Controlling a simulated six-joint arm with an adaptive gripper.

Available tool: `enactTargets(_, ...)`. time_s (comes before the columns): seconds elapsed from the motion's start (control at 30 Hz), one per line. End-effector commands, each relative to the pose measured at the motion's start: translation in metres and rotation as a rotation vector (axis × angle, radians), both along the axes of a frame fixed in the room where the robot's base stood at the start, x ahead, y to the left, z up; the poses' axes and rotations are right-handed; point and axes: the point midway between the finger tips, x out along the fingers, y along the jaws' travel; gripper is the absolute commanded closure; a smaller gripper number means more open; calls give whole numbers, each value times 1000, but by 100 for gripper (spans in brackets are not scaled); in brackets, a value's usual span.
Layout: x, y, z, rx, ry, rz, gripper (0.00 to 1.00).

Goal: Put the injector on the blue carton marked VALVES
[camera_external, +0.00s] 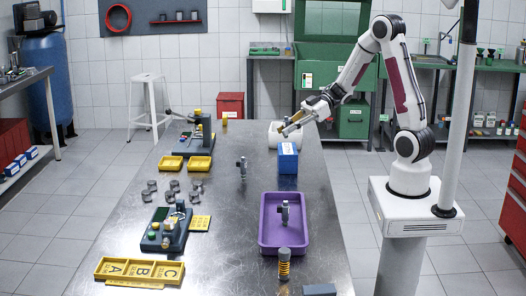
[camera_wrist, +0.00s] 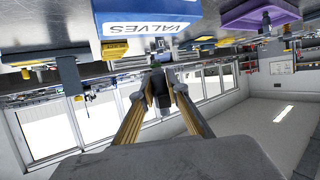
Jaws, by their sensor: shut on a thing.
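The blue carton (camera_external: 288,159) stands on the steel table, right of its middle. In the wrist view the carton (camera_wrist: 150,16) is at the top, its white VALVES label upside down. My gripper (camera_external: 284,130) is above and just behind the carton, apart from it. In the wrist view my gripper (camera_wrist: 161,88) has its gold fingers closed on a small dark grey part, which looks like the injector (camera_wrist: 160,80). The fingers hide much of it, and it cannot be made out clearly in the external view.
A white roll (camera_external: 275,138) lies behind the carton. A similar grey upright part (camera_external: 242,170) stands left of the carton, and another (camera_external: 285,212) stands in the purple tray (camera_external: 264,244) in front. Yellow bins (camera_external: 171,163), fixtures and pistons fill the left side.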

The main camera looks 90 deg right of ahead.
Motion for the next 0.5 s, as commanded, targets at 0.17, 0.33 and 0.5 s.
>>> enactTargets(0.17, 0, 0, 0, 0, 0, 0, 100)
enactTargets(0.33, 0, 0, -5, 2, 1, -1, 100)
enactTargets(0.5, 0, 0, -19, 2, 1, -1, 100)
